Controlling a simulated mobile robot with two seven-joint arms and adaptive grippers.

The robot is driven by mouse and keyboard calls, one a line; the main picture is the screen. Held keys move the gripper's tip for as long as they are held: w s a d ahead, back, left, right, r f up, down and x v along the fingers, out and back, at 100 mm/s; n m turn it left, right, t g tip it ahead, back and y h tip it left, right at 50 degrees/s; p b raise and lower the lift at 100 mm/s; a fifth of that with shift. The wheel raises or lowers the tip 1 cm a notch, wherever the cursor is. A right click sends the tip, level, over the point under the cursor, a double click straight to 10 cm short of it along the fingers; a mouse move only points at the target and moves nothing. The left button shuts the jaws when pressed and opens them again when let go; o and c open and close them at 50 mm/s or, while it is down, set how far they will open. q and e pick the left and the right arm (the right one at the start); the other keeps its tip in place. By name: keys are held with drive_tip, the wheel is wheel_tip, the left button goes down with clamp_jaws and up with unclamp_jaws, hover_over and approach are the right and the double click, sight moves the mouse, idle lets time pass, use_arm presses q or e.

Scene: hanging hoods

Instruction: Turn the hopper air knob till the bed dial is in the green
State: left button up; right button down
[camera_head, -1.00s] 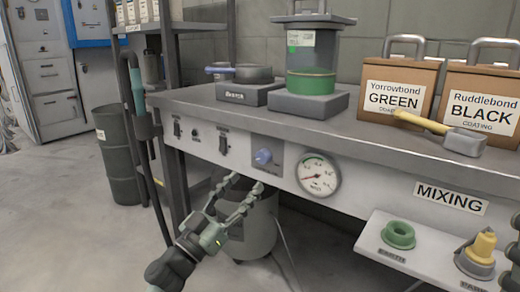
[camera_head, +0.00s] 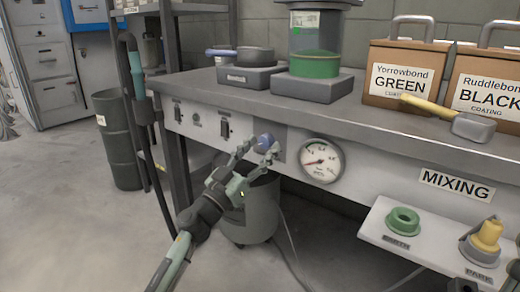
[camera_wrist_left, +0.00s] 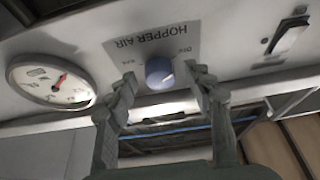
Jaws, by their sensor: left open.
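The blue hopper air knob (camera_head: 265,142) is on the bench's front panel, left of the round bed dial (camera_head: 321,160). My left gripper (camera_head: 255,153) is open at the knob, one finger on each side. In the left wrist view the knob (camera_wrist_left: 160,72) shows between the spread fingers (camera_wrist_left: 161,80), under an upside-down HOPPER AIR label (camera_wrist_left: 150,38). I cannot tell whether a finger touches it. The dial's red needle points to the lower left in the head view, near the low end. The dial also shows in the wrist view (camera_wrist_left: 50,82). My right gripper is not in view.
Switches (camera_head: 225,128) are left of the knob. A grey bin (camera_head: 258,212) stands below it. A clear hopper with green powder (camera_head: 315,66) stands on the bench (camera_head: 400,130). A small shelf (camera_head: 440,242) with a green ring (camera_head: 402,221) juts out at lower right.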

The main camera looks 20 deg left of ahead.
use_arm(q)
drive_tip(key=shift+c, duration=0.2)
drive_tip(key=c, duration=1.1)
